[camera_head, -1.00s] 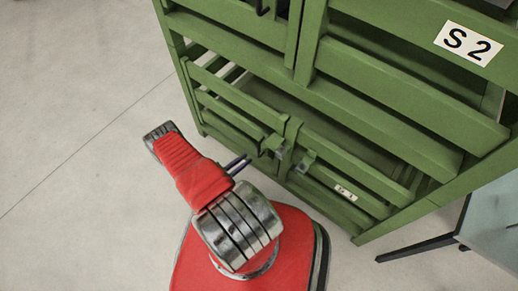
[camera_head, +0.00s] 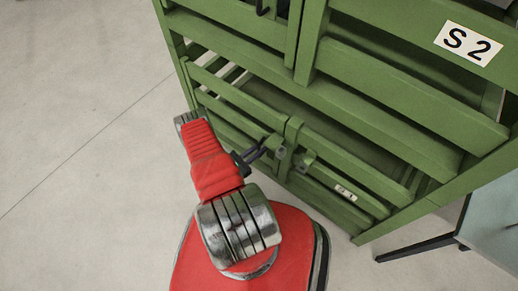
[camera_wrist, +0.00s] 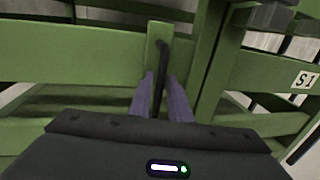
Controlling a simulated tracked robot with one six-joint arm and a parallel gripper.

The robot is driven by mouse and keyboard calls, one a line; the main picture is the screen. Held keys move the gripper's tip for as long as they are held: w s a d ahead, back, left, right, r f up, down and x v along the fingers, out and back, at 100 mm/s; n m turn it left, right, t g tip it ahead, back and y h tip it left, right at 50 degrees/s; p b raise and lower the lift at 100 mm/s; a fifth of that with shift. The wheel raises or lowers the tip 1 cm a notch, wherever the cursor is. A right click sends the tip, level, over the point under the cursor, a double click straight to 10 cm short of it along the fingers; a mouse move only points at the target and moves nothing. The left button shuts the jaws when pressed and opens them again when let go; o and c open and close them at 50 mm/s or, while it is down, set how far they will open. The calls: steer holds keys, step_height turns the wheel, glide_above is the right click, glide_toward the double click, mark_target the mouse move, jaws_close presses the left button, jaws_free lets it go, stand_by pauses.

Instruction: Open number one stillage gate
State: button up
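The green stillage gate marked S 1 is the lower slatted gate (camera_head: 350,168) in the head view. Its S 1 label (camera_wrist: 304,80) shows at the right of the wrist view. A thin black upright latch handle (camera_wrist: 161,62) is fixed to a short green plate on the gate. My gripper (camera_wrist: 160,85) is open, with one finger on each side of the handle. Contact with the handle cannot be made out. In the head view my gripper (camera_head: 258,152) is at the gate's middle, by the grey latch parts (camera_head: 280,152). The gate looks shut.
The upper gate with the S 2 label (camera_head: 468,43) stands above. A grey-blue table (camera_head: 495,215) with dark legs is at the right. The concrete floor (camera_head: 80,130) left of the stillage is clear.

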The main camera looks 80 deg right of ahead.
jaws_close()
stand_by(0.5)
steer(key=shift+s+d, duration=0.1)
steer(key=shift+d, duration=0.05)
steer(key=shift+a, duration=0.2)
